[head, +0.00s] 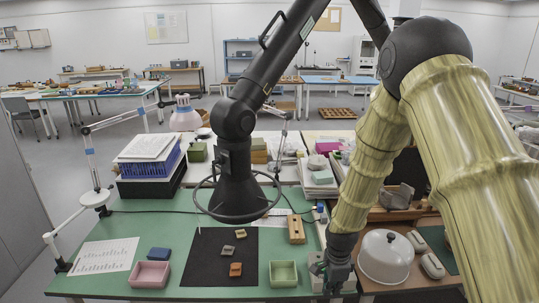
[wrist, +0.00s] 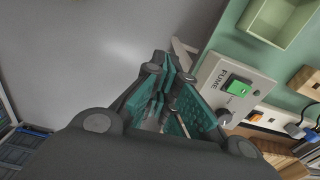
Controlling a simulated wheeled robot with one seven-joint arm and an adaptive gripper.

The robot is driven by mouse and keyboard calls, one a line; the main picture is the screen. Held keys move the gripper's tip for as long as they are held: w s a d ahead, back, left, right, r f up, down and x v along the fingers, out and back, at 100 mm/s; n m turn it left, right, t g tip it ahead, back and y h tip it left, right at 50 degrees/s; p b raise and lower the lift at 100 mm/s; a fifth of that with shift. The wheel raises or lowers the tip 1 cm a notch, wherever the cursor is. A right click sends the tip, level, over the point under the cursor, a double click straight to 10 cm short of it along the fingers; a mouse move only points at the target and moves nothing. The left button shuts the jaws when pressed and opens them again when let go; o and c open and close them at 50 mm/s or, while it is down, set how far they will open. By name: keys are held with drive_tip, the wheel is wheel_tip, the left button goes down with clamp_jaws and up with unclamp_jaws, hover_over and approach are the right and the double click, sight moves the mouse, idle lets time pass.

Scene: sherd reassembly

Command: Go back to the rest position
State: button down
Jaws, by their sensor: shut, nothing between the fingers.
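My gripper (head: 330,284) is at the front edge of the green table, right of the green tray, at the lower end of my arm. In the wrist view my gripper (wrist: 172,85) shows dark fingers with teal pads, shut and empty, over grey floor beside the table edge. Three sherds lie on the black mat (head: 205,270): a grey-tan one (head: 240,233), a tan one (head: 228,250) and an orange-brown one (head: 235,269). None of them is near my gripper.
A grey control box marked FUME (wrist: 213,78) stands close beside my fingers. A pink tray (head: 150,274) and a green tray (head: 283,273) flank the mat. A white dome (head: 385,257) stands right of my arm.

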drive_tip(key=s+d+f+n+b, duration=0.2)
drive_tip(key=s+f+n, duration=0.5)
drive_tip(key=s+f, duration=0.85)
drive_tip(key=s+d+f+n, duration=0.1)
drive_tip(key=s+f+n, duration=0.2)
drive_tip(key=s, duration=0.6)
drive_tip(key=s+f+n+b, duration=0.1)
drive_tip(key=s+f+n, duration=0.2)
drive_tip(key=s+n, duration=0.3)
drive_tip(key=s, duration=0.4)
drive_tip(key=shift+s+d+f+n, duration=0.25)
drive_tip(key=shift+s+d+n, duration=0.05)
drive_tip(key=shift+d+n, duration=0.1)
